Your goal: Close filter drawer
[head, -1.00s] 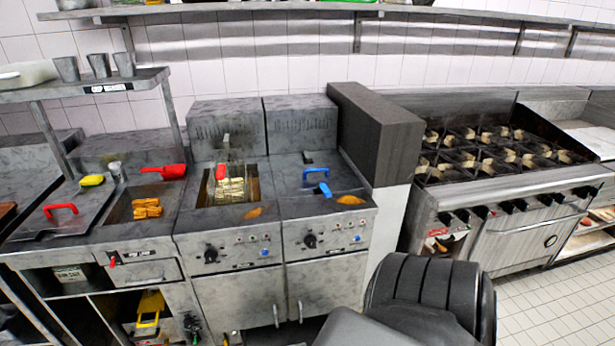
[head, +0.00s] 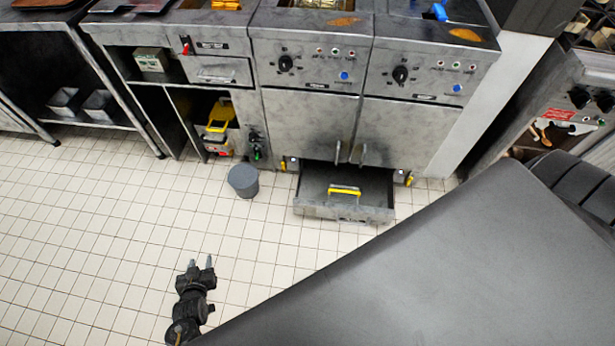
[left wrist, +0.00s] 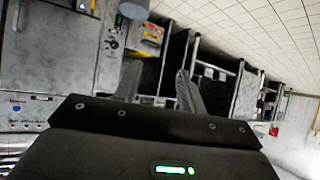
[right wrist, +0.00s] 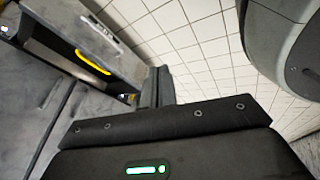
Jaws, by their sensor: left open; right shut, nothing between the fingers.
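The filter drawer (head: 345,208) is pulled out at floor level under the double fryer, with a yellow handle (head: 344,190) on it. In the right wrist view the drawer (right wrist: 95,38) and its yellow handle (right wrist: 92,62) show at the upper left. My left gripper (head: 202,266) is open and empty, over the floor to the lower left of the drawer and apart from it. Its spread fingers (left wrist: 158,85) show in the left wrist view. My right gripper (right wrist: 158,86) is shut and empty; in the head view it is not visible.
A grey bucket (head: 243,181) stands on the floor left of the drawer. The fryer doors (head: 310,125) above the drawer look closed. A yellow item (head: 221,115) sits in the open cabinet at left. The tiled floor (head: 110,230) is clear in front.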

